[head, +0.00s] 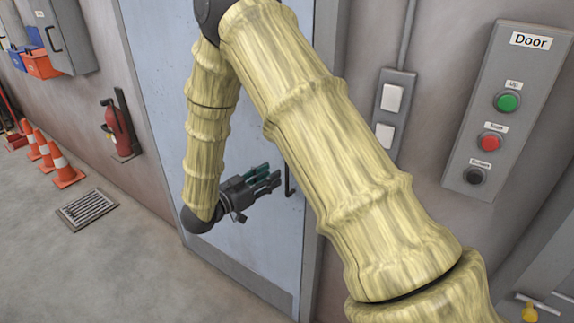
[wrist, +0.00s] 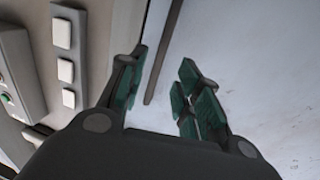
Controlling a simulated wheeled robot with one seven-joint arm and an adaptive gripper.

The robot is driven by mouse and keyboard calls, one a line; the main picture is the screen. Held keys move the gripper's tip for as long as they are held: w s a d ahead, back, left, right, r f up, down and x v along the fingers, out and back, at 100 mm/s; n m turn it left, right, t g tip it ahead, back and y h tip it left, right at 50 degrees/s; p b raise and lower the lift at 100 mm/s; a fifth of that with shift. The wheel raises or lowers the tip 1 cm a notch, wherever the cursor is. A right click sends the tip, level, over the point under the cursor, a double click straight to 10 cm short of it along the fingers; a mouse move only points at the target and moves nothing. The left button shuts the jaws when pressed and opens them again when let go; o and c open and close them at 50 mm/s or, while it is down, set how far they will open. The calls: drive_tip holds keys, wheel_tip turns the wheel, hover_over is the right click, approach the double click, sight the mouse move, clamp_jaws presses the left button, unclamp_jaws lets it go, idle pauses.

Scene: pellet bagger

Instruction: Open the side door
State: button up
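The side door (head: 165,60) is a pale blue-grey panel and appears shut in its frame. Its dark upright handle (head: 289,180) is near the right edge, partly hidden by my arm. My gripper (head: 272,179) is just left of the handle, with its green-padded fingers pointing right towards it. In the wrist view my gripper (wrist: 160,88) is open and empty, its fingers apart. A dark bar, apparently the handle (wrist: 163,52), shows in the gap between the fingers against the door (wrist: 260,50). I cannot tell how far it is from the fingertips, and no contact is visible.
Right of the door are light switches (head: 391,97) and a "Door" button panel (head: 505,115). On the left are a fire extinguisher (head: 117,128), orange cones (head: 65,165) and a floor grate (head: 87,208). The floor before the door's left side is clear.

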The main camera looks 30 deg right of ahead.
drive_tip(key=w+d+p, duration=0.1)
drive_tip(key=d+p, duration=0.1)
drive_tip(key=d, duration=0.5)
drive_tip(key=shift+w+d, duration=0.3)
drive_tip(key=shift+d, duration=0.05)
clamp_jaws()
